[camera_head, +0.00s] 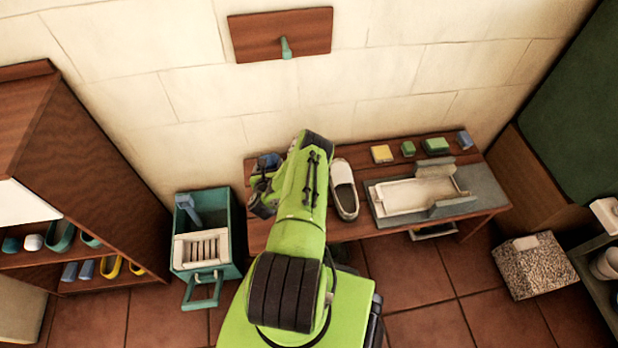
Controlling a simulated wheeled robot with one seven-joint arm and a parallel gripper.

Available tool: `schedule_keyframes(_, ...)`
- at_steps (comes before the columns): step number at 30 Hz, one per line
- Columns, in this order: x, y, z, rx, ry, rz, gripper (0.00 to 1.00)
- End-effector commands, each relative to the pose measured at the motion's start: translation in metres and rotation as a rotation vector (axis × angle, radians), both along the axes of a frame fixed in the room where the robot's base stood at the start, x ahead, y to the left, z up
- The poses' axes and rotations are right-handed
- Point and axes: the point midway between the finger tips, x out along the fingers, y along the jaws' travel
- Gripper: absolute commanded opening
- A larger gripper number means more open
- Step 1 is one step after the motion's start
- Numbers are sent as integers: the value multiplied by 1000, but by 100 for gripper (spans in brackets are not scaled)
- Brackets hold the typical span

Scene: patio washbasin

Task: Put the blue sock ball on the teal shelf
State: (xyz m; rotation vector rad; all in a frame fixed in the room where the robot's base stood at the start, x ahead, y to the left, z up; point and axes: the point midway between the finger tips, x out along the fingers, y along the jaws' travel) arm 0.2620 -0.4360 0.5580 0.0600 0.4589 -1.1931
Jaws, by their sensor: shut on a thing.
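My gripper (259,188) is at the left end of the wooden bench, partly hidden by my own green arm. It is shut on a small dark blue thing, which looks like the blue sock ball (268,161); its shape is mostly hidden. I cannot tell whether it touches the bench top. A grey-green shelf rack (588,262) stands at the right edge, cut off by the frame, and may be the teal shelf. It is far from my gripper.
The wooden bench (376,148) bears a pale shoe (344,189), a grey basin (480,190) and several small blocks. A teal bin (227,226) stands left of it. A wooden shoe cabinet (85,165) is at the left, a speckled box (533,268) at the right. Tiled floor is open in front.

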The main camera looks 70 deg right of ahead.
Motion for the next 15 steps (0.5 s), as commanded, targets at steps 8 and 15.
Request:
schedule_keyframes(8, 0, 1, -61, 1, 2, 1, 46)
schedule_keyframes(15, 0, 1, -98, 1, 2, 1, 46)
